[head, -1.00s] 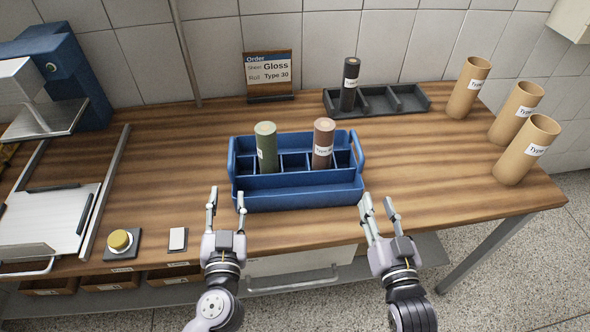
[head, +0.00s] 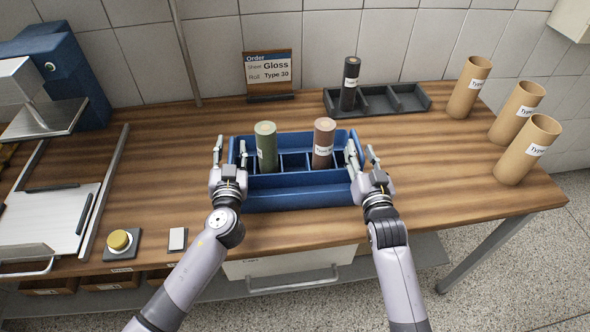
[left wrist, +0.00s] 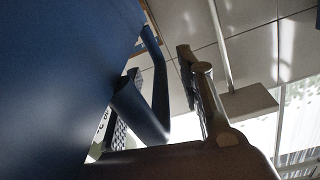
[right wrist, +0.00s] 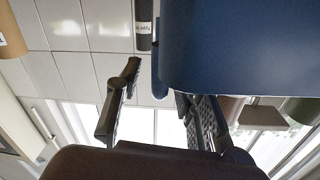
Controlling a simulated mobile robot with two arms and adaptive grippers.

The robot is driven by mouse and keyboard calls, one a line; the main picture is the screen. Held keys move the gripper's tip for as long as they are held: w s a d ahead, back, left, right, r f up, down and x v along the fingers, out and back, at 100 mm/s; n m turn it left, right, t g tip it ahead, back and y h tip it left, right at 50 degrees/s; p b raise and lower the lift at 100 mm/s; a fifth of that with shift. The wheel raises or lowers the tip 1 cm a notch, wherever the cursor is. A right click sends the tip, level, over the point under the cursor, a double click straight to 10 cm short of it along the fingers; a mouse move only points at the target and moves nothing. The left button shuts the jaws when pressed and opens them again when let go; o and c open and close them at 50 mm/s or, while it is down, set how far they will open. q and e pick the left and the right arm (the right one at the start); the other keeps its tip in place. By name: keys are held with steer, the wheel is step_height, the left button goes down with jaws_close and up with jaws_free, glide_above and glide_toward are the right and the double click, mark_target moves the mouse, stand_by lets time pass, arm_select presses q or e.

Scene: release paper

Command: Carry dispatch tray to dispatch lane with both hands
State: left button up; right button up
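The blue dispatch tray (head: 300,197) sits on the wooden bench with a green roll (head: 266,148) and a brown roll (head: 323,145) upright in its compartments. My left gripper (head: 230,153) is open at the tray's left end, its fingers on either side of the left handle. In the left wrist view the blue handle (left wrist: 157,85) shows between the parted fingers. My right gripper (head: 361,157) is open at the right end, its fingers astride the right handle. The right wrist view shows its fingers apart beside the blue tray (right wrist: 235,50). Most of both handles is hidden. I cannot identify the dispatch lane.
A black rack (head: 390,101) holding a dark roll (head: 350,84) stands behind the tray. An order sign (head: 268,72) is at the back. Cardboard tubes (head: 526,150) stand at right. Bench right of the tray is clear.

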arm_select(q)
steer(key=shift+c, duration=0.4)
arm_select(e)
steer(key=shift+c, duration=0.4)
arm_select(q)
jaws_close()
arm_select(e)
jaws_close()
arm_select(q)
steer(key=shift+r, duration=0.15)
arm_select(e)
steer(key=shift+r, duration=0.1)
